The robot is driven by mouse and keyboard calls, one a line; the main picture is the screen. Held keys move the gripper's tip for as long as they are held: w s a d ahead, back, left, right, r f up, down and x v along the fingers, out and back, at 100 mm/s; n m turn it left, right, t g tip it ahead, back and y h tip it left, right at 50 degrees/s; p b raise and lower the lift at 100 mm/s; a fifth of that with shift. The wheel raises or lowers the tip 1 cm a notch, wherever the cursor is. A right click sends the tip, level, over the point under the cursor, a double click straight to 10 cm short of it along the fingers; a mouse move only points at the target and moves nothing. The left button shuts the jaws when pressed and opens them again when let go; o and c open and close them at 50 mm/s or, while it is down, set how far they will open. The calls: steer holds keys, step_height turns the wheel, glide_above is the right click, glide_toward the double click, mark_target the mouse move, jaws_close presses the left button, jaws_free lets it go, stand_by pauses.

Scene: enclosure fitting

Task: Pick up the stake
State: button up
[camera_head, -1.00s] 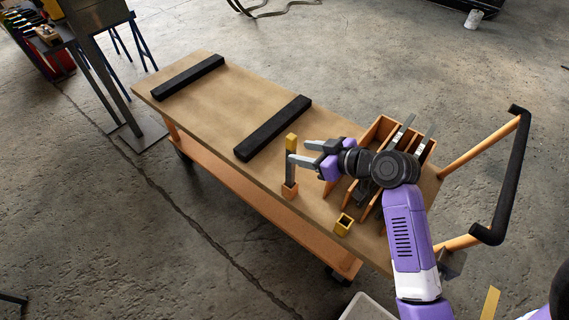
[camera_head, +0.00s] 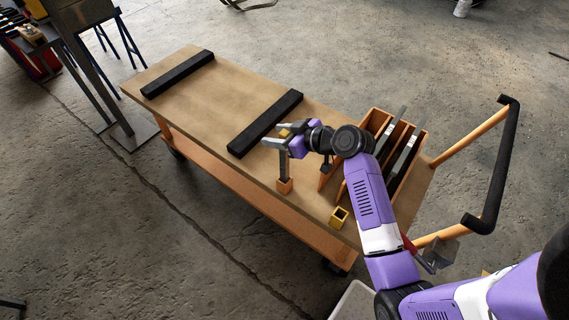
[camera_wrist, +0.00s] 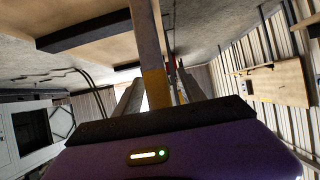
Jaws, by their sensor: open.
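The stake (camera_head: 283,166) is a thin grey upright post with a yellow top. It stands in a small orange block (camera_head: 284,186) near the front edge of the wooden cart top. My gripper (camera_head: 280,136) is open at the stake's upper end, with its fingers level, pointing left. In the wrist view the stake (camera_wrist: 146,38) and its yellow end pass between the two grey fingers (camera_wrist: 158,92). I cannot tell whether either finger touches it. The near finger and purple gripper body hide part of the stake's top in the head view.
A yellow hollow square socket (camera_head: 339,217) sits right of the orange block. An orange slotted rack (camera_head: 326,180) with grey plates stands behind it, under my arm. Two black bars (camera_head: 265,124) lie across the cart top (camera_head: 215,105). The cart's black handle (camera_head: 494,165) is at right.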

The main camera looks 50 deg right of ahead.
jaws_close()
steer(key=shift+r, duration=0.1)
stand_by(1.3)
